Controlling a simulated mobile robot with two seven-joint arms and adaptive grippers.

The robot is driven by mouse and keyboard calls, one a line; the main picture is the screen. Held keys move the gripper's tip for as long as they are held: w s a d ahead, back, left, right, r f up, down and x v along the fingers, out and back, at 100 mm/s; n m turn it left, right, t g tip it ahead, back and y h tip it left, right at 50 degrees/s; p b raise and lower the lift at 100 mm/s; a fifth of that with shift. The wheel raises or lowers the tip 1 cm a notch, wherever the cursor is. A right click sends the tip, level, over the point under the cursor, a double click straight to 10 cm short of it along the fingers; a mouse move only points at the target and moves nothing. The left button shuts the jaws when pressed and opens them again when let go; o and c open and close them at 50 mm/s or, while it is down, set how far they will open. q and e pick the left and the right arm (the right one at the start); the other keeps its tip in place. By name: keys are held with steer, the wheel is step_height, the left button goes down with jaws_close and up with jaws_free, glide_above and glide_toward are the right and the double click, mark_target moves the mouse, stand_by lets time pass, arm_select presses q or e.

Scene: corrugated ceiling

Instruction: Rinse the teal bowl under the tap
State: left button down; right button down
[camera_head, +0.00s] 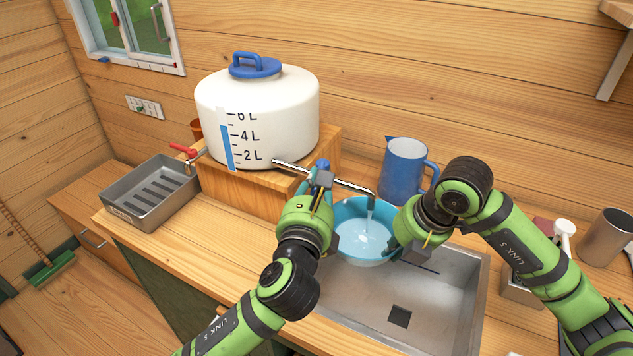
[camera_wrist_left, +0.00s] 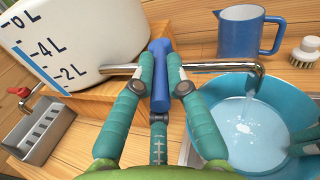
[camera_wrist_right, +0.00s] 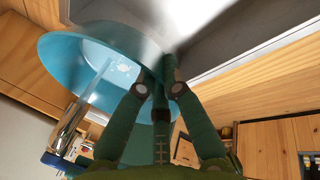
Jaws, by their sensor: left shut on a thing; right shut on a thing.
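The teal bowl (camera_head: 352,212) is held over the sink under the end of the tap (camera_head: 338,183). A stream of water (camera_head: 370,213) falls from the spout into the bowl, and pale water covers its bottom. My right gripper (camera_head: 403,236) is shut on the bowl's right rim; in the right wrist view the bowl (camera_wrist_right: 62,62) is gripped between the fingers. My left gripper (camera_head: 322,172) is shut on the tap's blue handle (camera_wrist_left: 160,75). In the left wrist view the bowl (camera_wrist_left: 280,92) sits right of the fingers.
The white water tank (camera_head: 270,110) stands on a wooden block behind the tap. A blue jug (camera_head: 403,172) is close behind the bowl. The steel sink (camera_head: 440,315) is empty in front. A grey drying tray (camera_head: 150,195) sits left; a steel cup (camera_head: 606,238) stands far right.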

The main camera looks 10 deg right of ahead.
arm_select(q)
steer(key=c, duration=1.2)
jaws_free()
steer(key=shift+r, duration=0.1)
steer(key=shift+c, duration=0.2)
steer(key=v, duration=1.2)
